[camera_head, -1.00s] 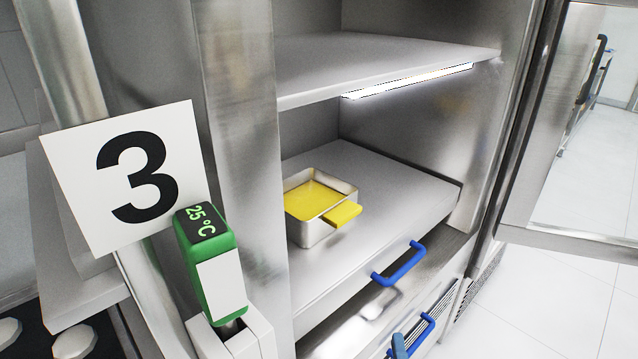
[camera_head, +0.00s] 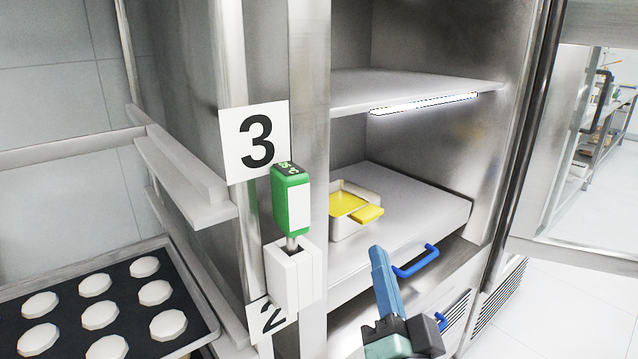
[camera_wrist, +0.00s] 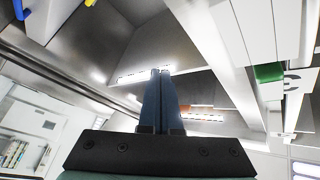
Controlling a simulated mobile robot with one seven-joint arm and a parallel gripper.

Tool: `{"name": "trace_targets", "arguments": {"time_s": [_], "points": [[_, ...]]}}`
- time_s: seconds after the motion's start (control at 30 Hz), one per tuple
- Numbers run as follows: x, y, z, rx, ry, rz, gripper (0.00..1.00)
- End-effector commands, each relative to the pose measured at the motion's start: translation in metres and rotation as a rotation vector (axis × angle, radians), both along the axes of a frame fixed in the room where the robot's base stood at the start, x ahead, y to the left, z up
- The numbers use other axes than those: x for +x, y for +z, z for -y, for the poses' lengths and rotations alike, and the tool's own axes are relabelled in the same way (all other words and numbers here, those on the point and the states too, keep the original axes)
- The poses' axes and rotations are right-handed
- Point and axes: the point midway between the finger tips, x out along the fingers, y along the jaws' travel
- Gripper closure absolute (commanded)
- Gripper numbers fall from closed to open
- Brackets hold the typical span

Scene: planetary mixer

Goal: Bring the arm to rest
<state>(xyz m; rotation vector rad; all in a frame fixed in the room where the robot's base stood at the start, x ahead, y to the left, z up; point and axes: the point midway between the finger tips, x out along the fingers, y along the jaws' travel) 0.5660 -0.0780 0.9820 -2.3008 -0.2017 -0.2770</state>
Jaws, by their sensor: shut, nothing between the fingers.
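My gripper (camera_head: 376,254) shows at the lower middle right of the head view, its blue fingers together and pointing up. It is in front of the open steel cabinet, just left of a blue drawer handle (camera_head: 415,261) in the picture. I cannot tell whether it touches anything. In the wrist view the two blue fingers (camera_wrist: 160,75) lie side by side with nothing between them.
A green thermometer (camera_head: 291,198) stands in a white holder (camera_head: 292,275) at the left. The open door (camera_head: 545,130) is at right. A tray (camera_head: 75,268) holds several white rounds.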

Motion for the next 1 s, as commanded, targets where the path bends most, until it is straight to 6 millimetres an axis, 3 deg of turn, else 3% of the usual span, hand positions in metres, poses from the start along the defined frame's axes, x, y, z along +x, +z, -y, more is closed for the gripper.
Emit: {"name": "trace_targets", "arguments": {"time_s": [0.03, 0.2, 0.4, 0.47, 0.5, 1.0], "points": [[-0.002, 0.04, -0.016, -0.105, -0.008, 0.065, 1.0], [-0.032, 0.16, -0.056, -0.431, -0.136, 0.276, 1.0], [-0.104, 0.271, -0.079, -0.653, -0.385, 0.5, 1.0], [-0.131, 0.298, -0.081, -0.686, -0.472, 0.555, 1.0], [-0.134, 0.318, -0.079, -0.697, -0.492, 0.556, 1.0], [-0.129, 0.469, -0.078, -0.695, -0.48, 0.542, 1.0]]}}
